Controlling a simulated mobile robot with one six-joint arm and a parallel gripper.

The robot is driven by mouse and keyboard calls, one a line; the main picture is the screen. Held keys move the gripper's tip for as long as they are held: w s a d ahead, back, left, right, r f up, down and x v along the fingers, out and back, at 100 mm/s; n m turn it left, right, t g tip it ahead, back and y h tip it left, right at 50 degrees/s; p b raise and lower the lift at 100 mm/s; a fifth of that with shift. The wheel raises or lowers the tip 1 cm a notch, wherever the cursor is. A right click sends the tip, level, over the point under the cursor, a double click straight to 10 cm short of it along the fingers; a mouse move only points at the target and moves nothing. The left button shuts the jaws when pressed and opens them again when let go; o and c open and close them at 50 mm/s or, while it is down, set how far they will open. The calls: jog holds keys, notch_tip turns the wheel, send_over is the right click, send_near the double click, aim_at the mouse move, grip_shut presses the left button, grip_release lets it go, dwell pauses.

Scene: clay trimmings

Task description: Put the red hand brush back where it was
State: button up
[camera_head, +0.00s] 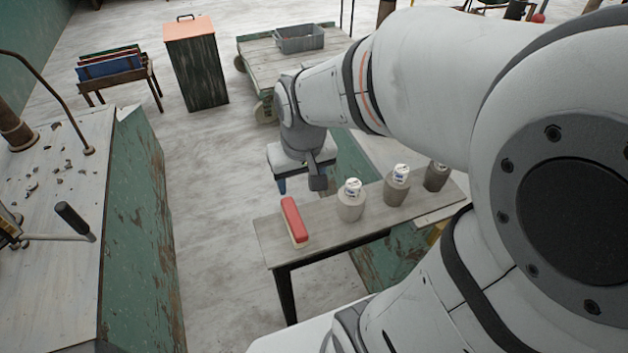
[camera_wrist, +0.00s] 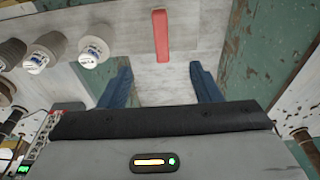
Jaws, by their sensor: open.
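The red hand brush (camera_head: 293,221) lies on the near left end of a narrow wooden bench (camera_head: 330,228), its pale bristle side just showing along the lower edge. In the wrist view the brush (camera_wrist: 161,35) is a red strip at the top centre, ahead of the space between my fingertips and apart from them. My gripper (camera_wrist: 160,68) is open and empty, with one blue finger on each side. In the head view only a bit of a blue finger shows, beyond the bench's far edge; the rest is hidden by my wrist.
A worktable with scattered clay trimmings (camera_head: 62,165) and a dark-handled tool (camera_head: 75,221) stands at left. Behind are an orange-topped cabinet (camera_head: 196,65) and a cart with a grey crate (camera_head: 299,39). Floor is clear between worktable and bench.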

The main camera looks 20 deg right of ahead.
jog(key=s+r+t, duration=0.1)
jog(key=s+r, duration=0.4)
jog(key=s, duration=0.2)
jog(key=shift+d, duration=0.35)
dwell(0.8)
